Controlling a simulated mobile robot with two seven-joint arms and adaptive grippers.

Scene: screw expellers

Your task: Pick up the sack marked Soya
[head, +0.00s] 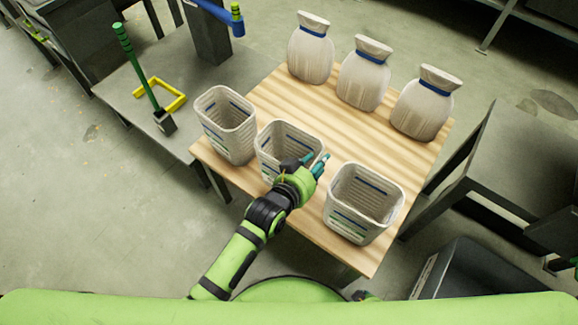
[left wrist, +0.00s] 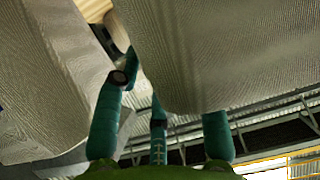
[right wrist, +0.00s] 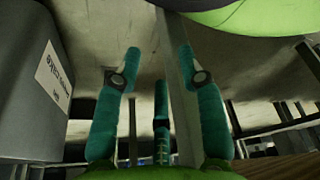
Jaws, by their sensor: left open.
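Three pale sacks with blue ties stand along the far side of the wooden table (head: 283,90): a left sack (head: 311,58), a middle sack (head: 362,84) and a right sack (head: 421,110). No marking on them is readable, so I cannot tell which is Soya. My left gripper (head: 318,164) is open and empty, over the right rim of the middle basket and short of the sacks. Pale woven surfaces (left wrist: 225,50) fill much of the left wrist view beyond its fingers. My right gripper (right wrist: 158,65) is open and empty, low near a dark labelled bin.
Three white baskets stand on the near side: left (head: 228,128), middle (head: 276,136) and right (head: 350,224). The dark bin (right wrist: 28,85) stands on the floor at the right. Grey tables flank the wooden one. Bare wood lies between the baskets and sacks.

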